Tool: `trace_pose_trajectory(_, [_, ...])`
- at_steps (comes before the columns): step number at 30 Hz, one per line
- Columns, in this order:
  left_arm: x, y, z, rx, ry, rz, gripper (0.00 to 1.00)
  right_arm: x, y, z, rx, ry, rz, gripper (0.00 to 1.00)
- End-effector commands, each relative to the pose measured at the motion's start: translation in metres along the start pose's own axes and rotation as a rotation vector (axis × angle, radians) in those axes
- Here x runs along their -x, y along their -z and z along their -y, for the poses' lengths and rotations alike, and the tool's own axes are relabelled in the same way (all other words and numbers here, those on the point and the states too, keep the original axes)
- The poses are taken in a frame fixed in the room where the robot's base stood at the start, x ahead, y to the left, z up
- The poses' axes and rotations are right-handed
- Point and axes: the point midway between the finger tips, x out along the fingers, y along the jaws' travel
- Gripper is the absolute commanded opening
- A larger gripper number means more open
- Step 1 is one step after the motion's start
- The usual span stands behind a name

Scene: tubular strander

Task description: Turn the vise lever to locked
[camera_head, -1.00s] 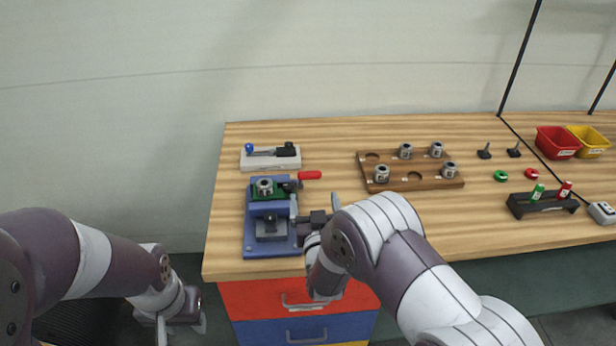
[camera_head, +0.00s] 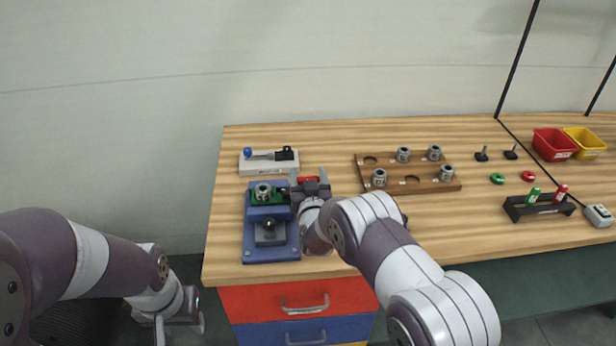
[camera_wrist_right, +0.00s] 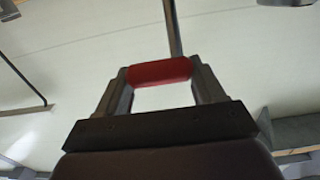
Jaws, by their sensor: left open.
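The blue vise (camera_head: 252,240) stands at the front left of the bench, with a green block (camera_head: 279,198) and a grey metal fitting (camera_head: 263,190) on it. The lever's red handle (camera_head: 308,180) lies at the vise's right rear; it also shows in the right wrist view (camera_wrist_right: 160,72). My right gripper (camera_head: 309,174) is open, fingers spread at either end of the handle, which lies lengthwise across the gap. Whether the fingertips touch it I cannot tell. The rest of the lever is largely hidden by the gripper. My left gripper (camera_head: 182,325) is open, low and left of the bench, empty.
A pale fixture with a blue-knobbed lever (camera_head: 270,166) sits behind the vise. A wooden tray (camera_head: 400,185) with several metal fittings stands to the right. A black rack (camera_head: 540,210) and red and yellow bins (camera_head: 553,147) are farther right. Bench behind the tray is clear.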

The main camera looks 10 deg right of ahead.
Motion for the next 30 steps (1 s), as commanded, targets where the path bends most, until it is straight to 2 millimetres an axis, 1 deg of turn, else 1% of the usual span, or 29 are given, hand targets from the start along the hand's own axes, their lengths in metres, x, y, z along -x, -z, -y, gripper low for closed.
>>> trace_pose_trajectory(1, [0.0,0.0,0.0,0.0,0.0,0.0,0.43,0.0,0.0,0.0,0.0,0.001,0.0,0.31])
trace_pose_trajectory(2, [0.0,0.0,0.0,0.0,0.0,0.0,0.43,0.0,0.0,0.0,0.0,0.001,0.0,0.21])
trace_pose_trajectory(3, [0.0,0.0,0.0,0.0,0.0,0.0,0.43,0.0,0.0,0.0,0.0,0.001,0.0,0.13])
trace_pose_trajectory(5, [-0.002,0.0,0.0,0.0,0.0,0.0,0.43,0.001,-0.003,0.0,0.0,0.001,0.001,0.13])
trace_pose_trajectory(6, [-0.007,-0.001,0.0,0.0,0.0,0.0,0.43,0.004,-0.007,0.0,0.001,0.001,0.001,0.13])
trace_pose_trajectory(12, [-0.045,-0.005,0.0,0.0,0.0,0.0,0.43,0.032,-0.043,0.001,0.002,0.001,0.006,0.14])
trace_pose_trajectory(15, [-0.056,-0.007,0.0,0.0,0.0,0.0,0.43,0.041,-0.053,0.0,0.001,0.001,0.006,0.13])
trace_pose_trajectory(18, [-0.058,-0.007,0.0,0.0,0.0,0.0,0.43,0.045,-0.056,0.0,0.002,0.001,0.008,0.13])
trace_pose_trajectory(26, [-0.055,-0.006,0.0,0.0,0.0,0.0,0.43,0.045,-0.054,0.0,0.002,0.001,0.009,0.13])
trace_pose_trajectory(27, [-0.055,-0.006,0.0,0.0,0.0,0.0,0.43,0.045,-0.053,0.0,0.002,0.001,0.009,0.75])
trace_pose_trajectory(28, [-0.055,-0.006,0.0,0.0,0.0,0.0,0.43,0.045,-0.053,0.0,0.002,0.001,0.009,0.84])
trace_pose_trajectory(29, [-0.055,-0.006,0.0,0.0,0.0,0.0,0.43,0.045,-0.053,0.0,0.002,0.001,0.008,0.89])
trace_pose_trajectory(30, [-0.055,-0.006,0.0,0.0,0.0,0.0,0.43,0.045,-0.053,0.0,0.002,0.001,0.007,0.89])
